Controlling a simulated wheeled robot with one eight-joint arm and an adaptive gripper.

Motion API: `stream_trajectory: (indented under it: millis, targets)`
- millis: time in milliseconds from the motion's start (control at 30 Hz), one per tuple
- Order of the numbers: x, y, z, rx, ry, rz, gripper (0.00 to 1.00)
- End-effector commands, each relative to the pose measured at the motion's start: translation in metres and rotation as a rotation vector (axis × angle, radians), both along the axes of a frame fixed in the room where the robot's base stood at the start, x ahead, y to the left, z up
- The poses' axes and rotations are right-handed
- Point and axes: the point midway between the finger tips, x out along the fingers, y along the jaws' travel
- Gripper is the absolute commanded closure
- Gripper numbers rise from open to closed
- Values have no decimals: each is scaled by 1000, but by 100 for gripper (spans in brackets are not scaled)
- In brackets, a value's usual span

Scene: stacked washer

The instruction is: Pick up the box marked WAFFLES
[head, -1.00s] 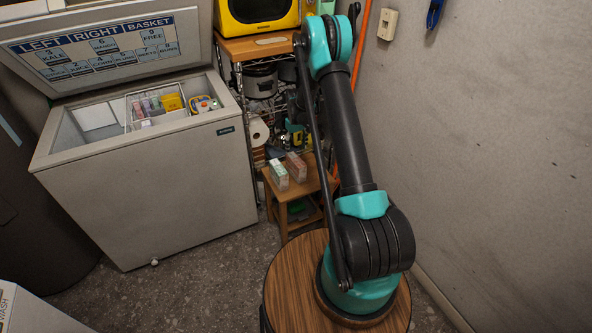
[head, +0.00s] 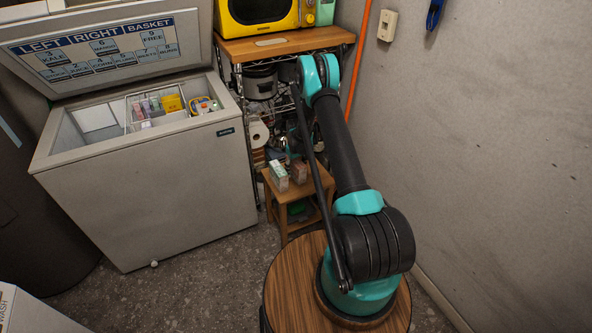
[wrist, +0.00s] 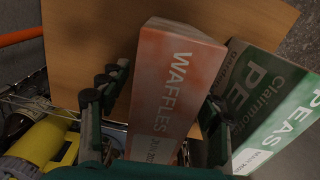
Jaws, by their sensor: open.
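The orange-and-white box marked WAFFLES (wrist: 172,85) stands in the middle of the wrist view, on a small wooden stool (wrist: 75,28). My gripper (wrist: 163,92) is open, with one finger on each side of the box. I cannot tell whether either finger touches it. A green-and-white box marked PEAS (wrist: 265,100) stands close on the right, by the right finger. In the head view the WAFFLES box (head: 299,172) is the reddish one beside the PEAS box (head: 278,177); my gripper is hard to make out there among the shelf items.
A wire shelf rack (head: 262,110) with a yellow microwave (head: 258,10) on top stands behind the stool. An open chest freezer (head: 150,185) with boxes in its basket is to the left.

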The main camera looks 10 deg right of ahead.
Motion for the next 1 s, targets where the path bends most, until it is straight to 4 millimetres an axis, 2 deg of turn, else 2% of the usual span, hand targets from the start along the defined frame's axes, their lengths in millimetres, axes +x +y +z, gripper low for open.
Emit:
stream_trajectory:
  millis: [100,333,833,1000]
  targets:
    - [0,0,-7,0,0,0,37]
    - [0,0,-8,0,0,0,37]
    - [0,0,-8,0,0,0,99]
    - [0,0,-7,0,0,0,100]
